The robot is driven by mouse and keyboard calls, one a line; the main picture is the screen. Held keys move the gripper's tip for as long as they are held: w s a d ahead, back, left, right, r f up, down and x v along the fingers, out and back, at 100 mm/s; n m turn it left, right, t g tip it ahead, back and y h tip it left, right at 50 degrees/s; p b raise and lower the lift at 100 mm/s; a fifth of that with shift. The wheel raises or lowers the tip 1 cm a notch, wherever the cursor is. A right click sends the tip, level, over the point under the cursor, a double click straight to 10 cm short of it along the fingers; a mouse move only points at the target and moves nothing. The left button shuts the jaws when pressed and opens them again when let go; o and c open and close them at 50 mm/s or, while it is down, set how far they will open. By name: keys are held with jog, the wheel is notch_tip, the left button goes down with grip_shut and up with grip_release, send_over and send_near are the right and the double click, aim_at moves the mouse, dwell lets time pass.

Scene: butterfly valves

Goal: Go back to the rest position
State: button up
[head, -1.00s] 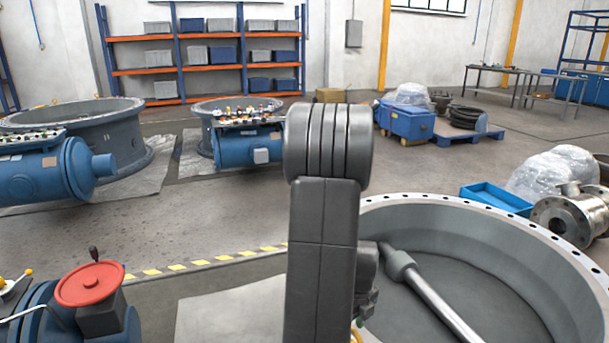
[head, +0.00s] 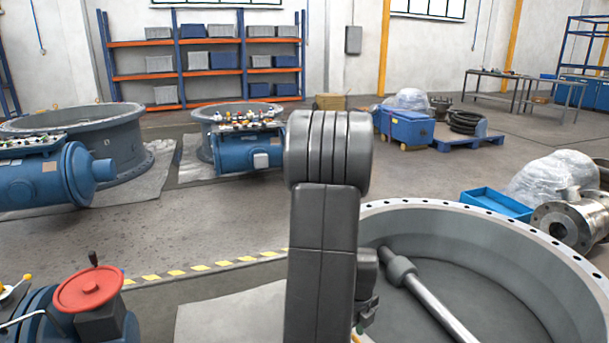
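My arm stands upright in the middle of the head view, with its dark grey ribbed joint at the top. Part of what looks like my gripper (head: 366,312) shows low down at the right side of the arm, mostly hidden behind it. Its fingertips cannot be made out, nor whether it holds anything. A large grey valve ring (head: 540,262) with a bolt-holed rim lies to the right of the arm, with a metal shaft (head: 432,298) across its inside. A blue valve actuator with a red handwheel (head: 89,289) is at the lower left.
Blue actuators (head: 45,175) and grey valve rings (head: 125,150) stand at the left and centre back. A blue tray (head: 496,203) and wrapped parts (head: 553,180) are at the right. Shelving (head: 205,43) lines the back wall. The floor behind the yellow-striped line is mostly clear.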

notch_tip(320, 180, down, 4)
jog(key=shift+b, duration=0.45)
jog(key=shift+r+n, duration=0.2)
jog(key=shift+n, duration=0.5)
jog(key=n, duration=0.6)
jog(key=shift+s, duration=0.1)
jog(key=shift+n, duration=0.3)
jog(key=shift+s+a, duration=0.1)
